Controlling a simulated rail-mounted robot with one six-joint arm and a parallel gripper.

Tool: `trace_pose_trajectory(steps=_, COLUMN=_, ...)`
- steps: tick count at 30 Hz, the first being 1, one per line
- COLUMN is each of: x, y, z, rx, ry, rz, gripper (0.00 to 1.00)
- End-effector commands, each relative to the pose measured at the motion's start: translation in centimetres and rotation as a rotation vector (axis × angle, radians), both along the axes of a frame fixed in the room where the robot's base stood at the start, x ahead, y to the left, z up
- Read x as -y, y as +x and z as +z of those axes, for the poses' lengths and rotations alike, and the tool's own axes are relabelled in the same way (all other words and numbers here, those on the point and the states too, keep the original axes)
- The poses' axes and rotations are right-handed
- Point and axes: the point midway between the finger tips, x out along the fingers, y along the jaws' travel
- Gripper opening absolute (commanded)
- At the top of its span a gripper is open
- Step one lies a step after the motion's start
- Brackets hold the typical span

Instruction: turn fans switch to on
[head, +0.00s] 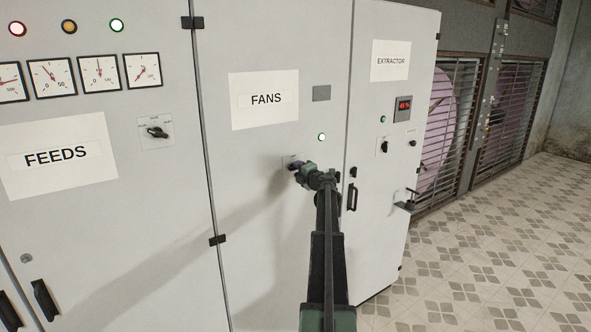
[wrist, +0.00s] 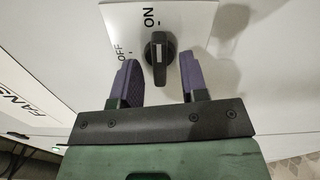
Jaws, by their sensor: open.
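The fans switch (wrist: 158,60) is a black rotary knob on a white plate marked OFF and ON, seen in the wrist view. Its narrow handle stands upright in that picture, with its upper end pointing toward the ON mark. My gripper (wrist: 158,77) is open, with one purple finger on each side of the knob. Gaps show between the fingers and the knob. In the head view my gripper (head: 297,166) is at the small plate below the FANS label (head: 265,99) and hides the knob.
A green lamp (head: 322,137) is lit above the gripper. The FEEDS panel with its own knob (head: 157,132) is to the left. The EXTRACTOR panel (head: 391,61), with knobs and a protruding handle (head: 406,201), is to the right. Tiled floor (head: 500,250) lies clear at right.

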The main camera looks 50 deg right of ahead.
Motion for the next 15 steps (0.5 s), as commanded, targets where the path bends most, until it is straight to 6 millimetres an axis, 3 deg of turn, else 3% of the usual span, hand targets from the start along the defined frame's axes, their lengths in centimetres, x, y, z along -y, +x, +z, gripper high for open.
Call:
trace_pose_trajectory(steps=12, x=-1.8, y=-5.3, z=0.0, rx=0.000, ry=0.000, rz=-0.002, gripper=0.40)
trace_pose_trajectory(steps=15, x=-2.0, y=-5.8, z=0.0, rx=0.000, ry=0.000, rz=0.000, gripper=0.40)
